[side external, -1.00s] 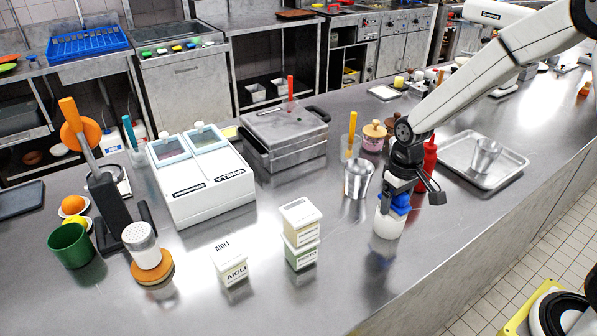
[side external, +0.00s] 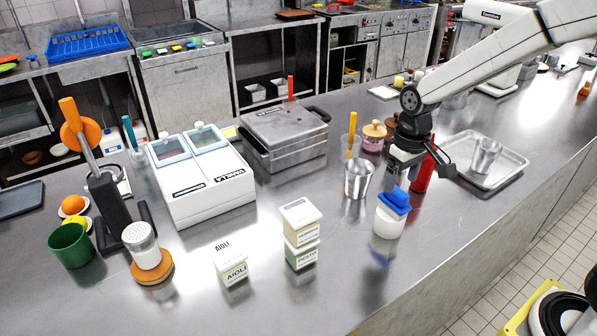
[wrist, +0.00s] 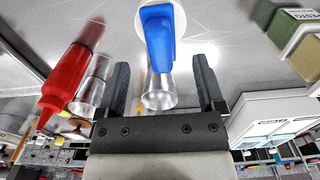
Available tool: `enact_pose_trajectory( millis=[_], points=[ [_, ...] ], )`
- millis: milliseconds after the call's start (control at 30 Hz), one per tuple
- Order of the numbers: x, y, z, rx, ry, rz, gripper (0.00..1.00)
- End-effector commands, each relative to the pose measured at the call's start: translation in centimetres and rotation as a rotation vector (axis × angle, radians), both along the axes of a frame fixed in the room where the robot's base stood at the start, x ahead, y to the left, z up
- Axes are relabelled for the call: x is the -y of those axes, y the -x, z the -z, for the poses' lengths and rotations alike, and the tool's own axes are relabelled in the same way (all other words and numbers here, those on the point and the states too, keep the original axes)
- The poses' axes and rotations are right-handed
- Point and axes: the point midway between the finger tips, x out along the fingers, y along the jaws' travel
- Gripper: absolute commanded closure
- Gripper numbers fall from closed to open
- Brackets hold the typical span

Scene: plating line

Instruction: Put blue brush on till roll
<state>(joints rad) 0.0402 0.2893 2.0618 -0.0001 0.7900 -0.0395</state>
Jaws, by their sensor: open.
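The blue brush (side external: 395,201) rests on top of the white till roll (side external: 388,223), which stands upright on the steel counter. The brush looks slightly tilted. In the wrist view the blue brush (wrist: 160,38) lies ahead between my finger lines, covering part of the pale round roll (wrist: 143,18). My gripper (side external: 416,172) is open and empty, above and behind the brush and apart from it. Its two fingers also show spread in the wrist view (wrist: 162,80).
A red bottle (side external: 426,172) stands close behind my gripper. A metal cup (side external: 358,180) stands to the left, and a tray (side external: 510,170) with another cup to the right. Stacked tubs (side external: 301,235) are front left. The counter in front of the roll is clear.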

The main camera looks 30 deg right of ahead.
Motion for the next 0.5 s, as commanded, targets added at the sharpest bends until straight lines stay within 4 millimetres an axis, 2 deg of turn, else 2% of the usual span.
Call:
enact_pose_trajectory(
  millis=[33,200,500],
  points=[
    [0.0,-0.1,-1.0,0.005,0.0,0.0,0.12],
    [0.0,0.0,-3.6,0.003,0.0,0.0,0.12],
    [0.0,0.0,-5.9,0.0,-0.001,0.0,0.12]
  ],
)
